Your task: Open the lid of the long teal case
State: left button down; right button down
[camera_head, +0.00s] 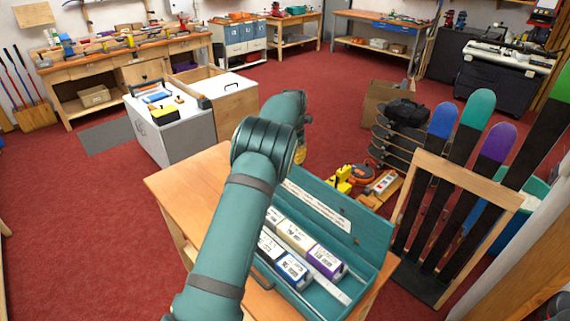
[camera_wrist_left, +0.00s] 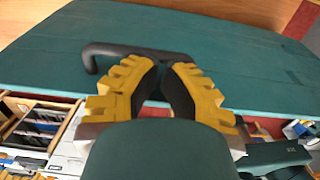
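The long teal case (camera_head: 268,289) stands on a wooden table, in the head view. Its lid (camera_head: 362,235) stands raised along the far side, a white label strip (camera_head: 320,205) on its inner face. Inside lie white boxes with coloured ends (camera_head: 326,262). A dark handle (camera_head: 262,282) shows on the near side. In the left wrist view a wide teal panel (camera_wrist_left: 235,65) bears a black handle (camera_wrist_left: 130,47). My left gripper's yellow fingers (camera_wrist_left: 163,75) are drawn together, tips overlapping the handle; contact is unclear. In the head view my arm mostly hides that gripper. My right gripper is out of view.
The table's left part (camera_head: 180,185) is bare wood. A rack of upright snowboards or skis (camera_head: 450,190) stands at the right. Yellow tools (camera_head: 343,180) lie beyond the case. A white cabinet (camera_head: 170,125) stands behind the table at left, with open red floor beyond.

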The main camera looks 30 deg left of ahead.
pick_arm(q)
jog(key=shift+w+d, duration=0.25)
jog(key=shift+w, duration=0.95)
jog(key=shift+w, duration=0.1)
jog(key=shift+r, duration=0.2)
notch_tip(320, 180, up, 7)
jog(key=shift+r, duration=0.15)
jog(key=shift+s, duration=0.2)
